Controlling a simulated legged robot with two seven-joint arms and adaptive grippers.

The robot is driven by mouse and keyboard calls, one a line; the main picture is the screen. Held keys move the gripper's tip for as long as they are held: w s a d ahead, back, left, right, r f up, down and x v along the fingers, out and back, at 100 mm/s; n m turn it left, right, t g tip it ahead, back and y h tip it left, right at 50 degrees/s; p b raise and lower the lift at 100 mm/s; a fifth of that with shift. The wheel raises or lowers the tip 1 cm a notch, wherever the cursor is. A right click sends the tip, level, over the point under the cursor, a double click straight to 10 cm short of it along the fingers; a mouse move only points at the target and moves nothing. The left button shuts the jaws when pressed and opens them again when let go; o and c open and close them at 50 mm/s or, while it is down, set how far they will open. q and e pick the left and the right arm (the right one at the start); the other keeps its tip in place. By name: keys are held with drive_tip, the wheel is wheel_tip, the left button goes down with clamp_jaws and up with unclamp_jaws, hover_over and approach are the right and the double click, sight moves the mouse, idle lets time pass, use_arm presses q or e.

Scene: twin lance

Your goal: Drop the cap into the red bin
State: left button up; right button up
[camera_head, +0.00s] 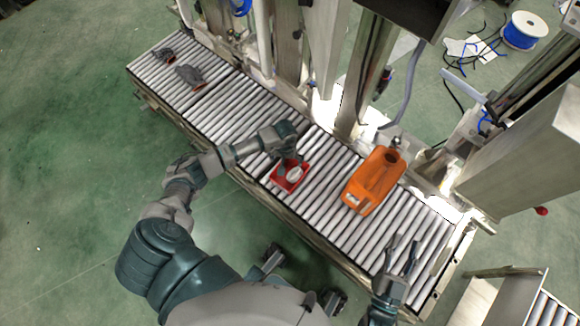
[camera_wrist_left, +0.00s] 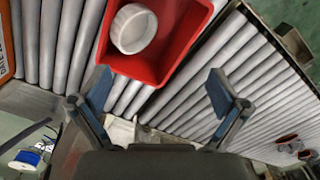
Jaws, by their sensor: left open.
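The red bin (camera_head: 279,182) is a small tray on the roller conveyor. The white round cap (camera_head: 293,174) lies inside it. My left gripper (camera_head: 289,154) is over the bin's far side in the head view and hides part of it. In the left wrist view the cap (camera_wrist_left: 133,28) rests in the red bin (camera_wrist_left: 172,58), beyond the fingertips. The left gripper (camera_wrist_left: 160,84) is open there, with nothing between its fingers. My right gripper (camera_head: 401,257) is open and empty near the conveyor's front right edge.
Two dark grey objects (camera_head: 189,74) lie at the conveyor's far left. Metal posts and machinery line the back edge. Rollers between the grey objects and the red bin are clear.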

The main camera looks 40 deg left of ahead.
use_arm(q)
drive_tip(key=shift+r, duration=0.1)
wheel_tip(320, 180, up, 12)
idle(0.5)
drive_tip(key=shift+f, duration=0.2)
